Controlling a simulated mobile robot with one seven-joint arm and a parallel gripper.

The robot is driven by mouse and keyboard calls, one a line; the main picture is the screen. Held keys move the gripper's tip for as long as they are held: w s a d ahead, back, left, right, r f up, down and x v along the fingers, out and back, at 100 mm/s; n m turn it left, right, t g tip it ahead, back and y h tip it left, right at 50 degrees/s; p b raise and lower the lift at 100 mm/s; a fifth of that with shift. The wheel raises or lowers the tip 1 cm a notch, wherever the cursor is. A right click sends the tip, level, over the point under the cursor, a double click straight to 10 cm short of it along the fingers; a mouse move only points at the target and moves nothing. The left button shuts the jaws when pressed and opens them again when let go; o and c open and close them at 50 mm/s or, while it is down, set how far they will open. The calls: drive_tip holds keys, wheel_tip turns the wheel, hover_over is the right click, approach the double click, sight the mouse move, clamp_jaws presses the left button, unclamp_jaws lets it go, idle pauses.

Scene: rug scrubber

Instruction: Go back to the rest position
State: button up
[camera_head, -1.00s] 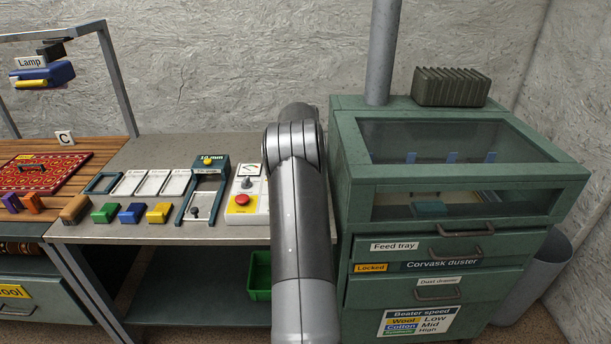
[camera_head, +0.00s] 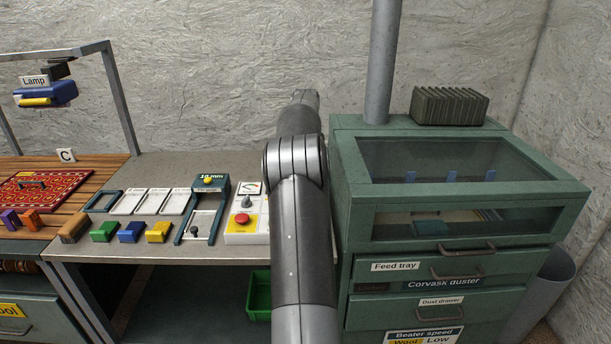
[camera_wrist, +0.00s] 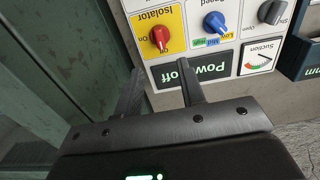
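My gripper (camera_wrist: 160,90) shows in the wrist view with its two fingers apart and nothing between them. The panel has a red isolator knob (camera_wrist: 160,37), a blue speed knob (camera_wrist: 214,22), a grey knob (camera_wrist: 272,12), a suction gauge (camera_wrist: 259,56) and a dark "Power off" display (camera_wrist: 193,73). In the head view my arm reaches away over the bench and hides the gripper. The panel's left part (camera_head: 234,239) shows left of the arm.
The green duster cabinet (camera_head: 344,180) stands close on the arm's right, with a grey pipe (camera_head: 381,70). Left on the bench are a 10 mm gauge stand (camera_head: 222,184), coloured blocks (camera_head: 130,232) and frames. A green bin (camera_head: 258,296) sits below. The rough wall is behind.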

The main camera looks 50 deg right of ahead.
drive_tip(key=shift+r, duration=0.1)
idle(0.5)
drive_tip(key=s+a+r+n+t, duration=0.15)
drive_tip(key=a+r, duration=0.35)
drive_tip(key=a, duration=0.5)
drive_tip(key=s+a+r+n, duration=0.15)
drive_tip(key=a+r, duration=0.25)
drive_tip(key=a, duration=0.6)
drive_tip(key=s+a+r+n+t, duration=0.15)
drive_tip(key=a+r, duration=0.35)
drive_tip(key=a, duration=0.5)
drive_tip(key=s+a+f+n+t, duration=0.1)
drive_tip(key=s+a+f, duration=0.3)
drive_tip(key=s+a, duration=0.6)
drive_tip(key=s+a+f+n+t, duration=0.1)
drive_tip(key=s+a+f+n, duration=0.2)
drive_tip(key=s+a, duration=0.8)
drive_tip(key=shift+s+f+t, duration=0.3)
drive_tip(key=shift+s+f, duration=0.05)
drive_tip(key=shift+f, duration=0.05)
drive_tip(key=shift+c, duration=0.5)
